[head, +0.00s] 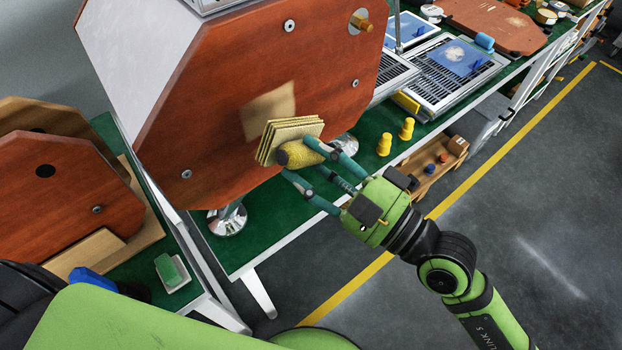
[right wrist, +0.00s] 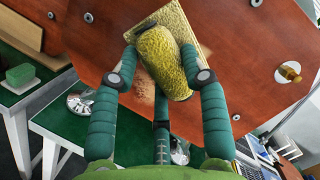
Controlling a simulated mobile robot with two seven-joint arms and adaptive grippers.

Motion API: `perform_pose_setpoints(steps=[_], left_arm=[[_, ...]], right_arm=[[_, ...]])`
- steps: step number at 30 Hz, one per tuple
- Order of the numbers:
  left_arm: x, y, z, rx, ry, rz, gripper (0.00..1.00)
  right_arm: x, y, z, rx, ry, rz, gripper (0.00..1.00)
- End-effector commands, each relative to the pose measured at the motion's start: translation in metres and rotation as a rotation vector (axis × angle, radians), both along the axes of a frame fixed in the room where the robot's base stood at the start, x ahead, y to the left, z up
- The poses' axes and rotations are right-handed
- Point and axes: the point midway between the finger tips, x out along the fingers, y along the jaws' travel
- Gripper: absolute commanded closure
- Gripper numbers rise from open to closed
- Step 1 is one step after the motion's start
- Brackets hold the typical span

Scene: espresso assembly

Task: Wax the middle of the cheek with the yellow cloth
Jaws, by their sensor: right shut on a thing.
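The cheek (head: 230,110) is a large red-brown wooden panel with cut corners, standing tilted in the head view. A pale bare patch (head: 262,108) lies near its middle. The yellow cloth (head: 290,134) is a layered square pad with a rounded yellow grip. My right gripper (head: 318,172) is shut on it, fingers around the grip. The cloth also fills the upper middle of the right wrist view (right wrist: 163,60), in front of the cheek (right wrist: 245,50). It overlaps the patch's lower right edge in the head view; I cannot tell whether it touches the wood. My left gripper does not show.
The cheek stands over a green bench (head: 255,235) with a round metal foot (head: 227,219). Yellow pegs (head: 384,145), a wooden tray (head: 440,165) and racks with blue cloths (head: 460,58) lie to the right. More red panels (head: 60,190) and a green block (head: 170,268) are left.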

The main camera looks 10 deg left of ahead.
Motion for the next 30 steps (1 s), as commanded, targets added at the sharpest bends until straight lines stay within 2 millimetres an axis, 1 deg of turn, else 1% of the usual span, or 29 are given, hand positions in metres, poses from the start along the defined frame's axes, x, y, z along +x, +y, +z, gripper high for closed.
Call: perform_pose_setpoints(steps=[3,5,13,15,21,30], left_arm=[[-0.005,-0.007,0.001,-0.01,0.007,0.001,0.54],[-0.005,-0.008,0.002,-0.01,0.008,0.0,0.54],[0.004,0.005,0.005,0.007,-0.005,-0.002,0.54],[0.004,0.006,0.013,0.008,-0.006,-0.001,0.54],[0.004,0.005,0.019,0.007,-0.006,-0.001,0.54],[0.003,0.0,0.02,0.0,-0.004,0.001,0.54]], right_arm=[[0.007,0.007,0.002,0.002,0.0,0.0,0.82],[0.011,0.012,0.002,0.003,0.001,0.0,0.82],[0.031,0.041,0.002,0.001,0.0,0.002,0.82],[0.022,0.047,0.004,0.003,0.006,0.003,0.82],[0.012,0.058,0.002,0.001,0.003,0.0,0.82],[0.008,0.062,0.001,0.0,0.001,0.0,0.82]])
